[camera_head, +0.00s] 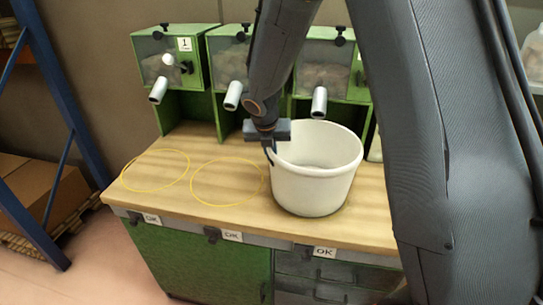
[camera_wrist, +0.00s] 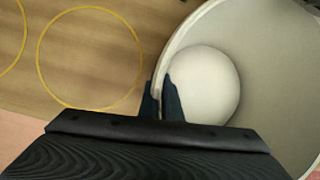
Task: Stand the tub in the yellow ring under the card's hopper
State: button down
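The white tub (camera_head: 312,190) stands upright on the wooden bench, in front of the third hopper. My gripper (camera_head: 270,150) is at the tub's left rim. In the wrist view my gripper (camera_wrist: 162,100) has one finger outside and one inside the tub's wall (camera_wrist: 172,52), closed on it. A card (camera_head: 185,44) with a "1" is on the leftmost green hopper (camera_head: 165,65); its smaller print is unreadable. A yellow ring (camera_head: 187,170) lies on the bench below that hopper. A second yellow ring (camera_head: 263,183) lies between it and the tub.
White spouts (camera_head: 158,90) stick out from the hoppers above the bench. The wooden bench (camera_head: 150,205) is clear around both rings. A blue rack post (camera_head: 55,95) stands at the left. My arm hides the right side of the bench. Small "OK" tags line the front edge.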

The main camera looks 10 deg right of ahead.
jog(key=shift+w+d+f, duration=0.15)
jog(key=shift+f, duration=0.2)
jog(key=c, duration=2)
grip_release()
jog(key=b+v, duration=0.2)
jog(key=v, duration=1)
